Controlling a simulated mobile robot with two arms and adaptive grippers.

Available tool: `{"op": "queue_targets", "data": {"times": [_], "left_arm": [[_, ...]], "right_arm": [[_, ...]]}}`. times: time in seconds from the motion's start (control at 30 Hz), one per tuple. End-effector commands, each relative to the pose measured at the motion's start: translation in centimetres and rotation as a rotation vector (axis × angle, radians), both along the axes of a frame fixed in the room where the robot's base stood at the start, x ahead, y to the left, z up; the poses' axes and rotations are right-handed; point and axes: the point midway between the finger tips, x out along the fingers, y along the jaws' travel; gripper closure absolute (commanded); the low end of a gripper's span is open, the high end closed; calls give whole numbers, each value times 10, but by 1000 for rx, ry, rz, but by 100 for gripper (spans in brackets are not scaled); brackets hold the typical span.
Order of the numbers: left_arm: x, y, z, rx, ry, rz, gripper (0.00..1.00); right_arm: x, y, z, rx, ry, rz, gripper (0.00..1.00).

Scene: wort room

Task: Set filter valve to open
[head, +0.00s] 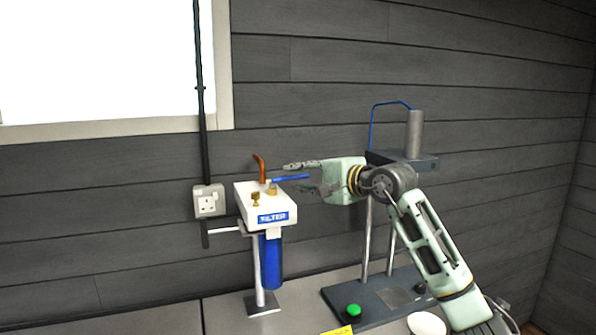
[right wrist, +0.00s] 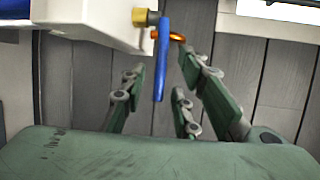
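The filter unit is a white box (head: 250,205) with a blue "FILTER" label, on a metal stand with a blue cartridge (head: 272,262) below. On its top, the valve's blue lever (head: 291,178) points right from a brass fitting, towards my right gripper (head: 303,176). In the right wrist view the lever (right wrist: 160,60) reaches down from the brass fitting (right wrist: 142,17) into the space between the spread fingers of my right gripper (right wrist: 160,80). The fingers are open, with gaps on both sides of the lever. My left gripper is not in view.
A copper-coloured spout (head: 260,168) rises behind the lever. A wall socket (head: 208,201) is left of the filter. A machine with a dark base (head: 372,300) and green button (head: 353,310) stands right, behind my right arm.

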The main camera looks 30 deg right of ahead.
Motion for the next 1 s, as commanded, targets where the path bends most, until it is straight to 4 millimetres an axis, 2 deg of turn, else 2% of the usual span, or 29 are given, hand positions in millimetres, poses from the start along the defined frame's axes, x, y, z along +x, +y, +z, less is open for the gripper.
{"op": "queue_targets", "data": {"times": [0.03, 0.17, 0.47, 0.8, 1.0], "left_arm": [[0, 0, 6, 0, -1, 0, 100], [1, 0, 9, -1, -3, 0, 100], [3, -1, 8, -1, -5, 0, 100], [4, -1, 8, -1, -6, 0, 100], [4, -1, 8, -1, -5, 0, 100]], "right_arm": [[6, 1, 2, 4, 0, 1, 72], [15, 3, -1, 1, -2, 0, 72], [17, 3, -3, -1, -1, 0, 72], [17, 3, -3, -1, -1, 0, 100], [17, 3, -4, -1, 0, 0, 100]]}}
